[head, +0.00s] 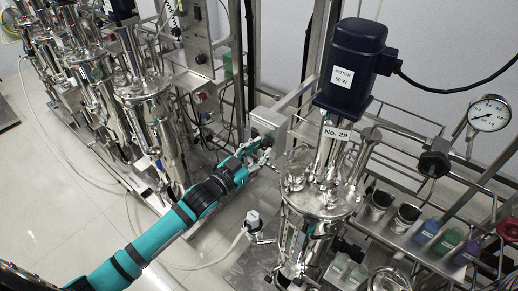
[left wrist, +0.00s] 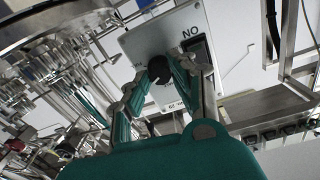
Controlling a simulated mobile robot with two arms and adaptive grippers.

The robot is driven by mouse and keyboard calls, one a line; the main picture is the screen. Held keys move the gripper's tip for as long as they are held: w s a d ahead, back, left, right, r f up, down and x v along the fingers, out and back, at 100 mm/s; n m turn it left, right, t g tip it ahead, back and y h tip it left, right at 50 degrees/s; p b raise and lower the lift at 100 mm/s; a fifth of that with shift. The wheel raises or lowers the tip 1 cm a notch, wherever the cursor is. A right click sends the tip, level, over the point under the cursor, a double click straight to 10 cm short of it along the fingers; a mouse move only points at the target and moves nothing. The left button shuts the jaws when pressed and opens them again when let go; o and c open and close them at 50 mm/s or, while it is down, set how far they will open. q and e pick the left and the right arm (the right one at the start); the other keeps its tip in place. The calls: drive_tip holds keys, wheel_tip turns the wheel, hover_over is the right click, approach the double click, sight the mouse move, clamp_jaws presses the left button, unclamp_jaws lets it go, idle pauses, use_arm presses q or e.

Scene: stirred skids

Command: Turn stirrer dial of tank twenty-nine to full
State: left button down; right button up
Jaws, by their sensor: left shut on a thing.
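The black stirrer dial (left wrist: 158,68) is on that plate. My left gripper (head: 262,150) is at the box's front, its fingers (left wrist: 160,82) closed around the dial. The dial's setting marks are largely hidden. My right gripper is not in view.
More steel tanks (head: 150,110) line the left. A pressure gauge (head: 489,113) and several coloured bottles (head: 445,242) are at the right. A pale hose (head: 215,262) crosses the floor under my left arm. Open tiled floor (head: 55,190) lies at left.

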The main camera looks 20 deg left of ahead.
use_arm(q)
drive_tip(key=m, duration=0.5)
drive_tip(key=shift+f+m+p, duration=0.2)
drive_tip(key=shift+m+p, duration=0.1)
drive_tip(key=m, duration=0.5)
drive_tip(key=shift+m, duration=0.3)
drive_tip(key=shift+r, duration=0.1)
drive_tip(key=c, duration=1.1)
unclamp_jaws()
drive_tip(key=shift+r, duration=0.1)
drive_tip(key=shift+s+a, duration=0.2)
drive_tip(key=shift+s, duration=0.3)
drive_tip(key=v, duration=1.1)
drive_tip(key=shift+d+r, duration=0.1)
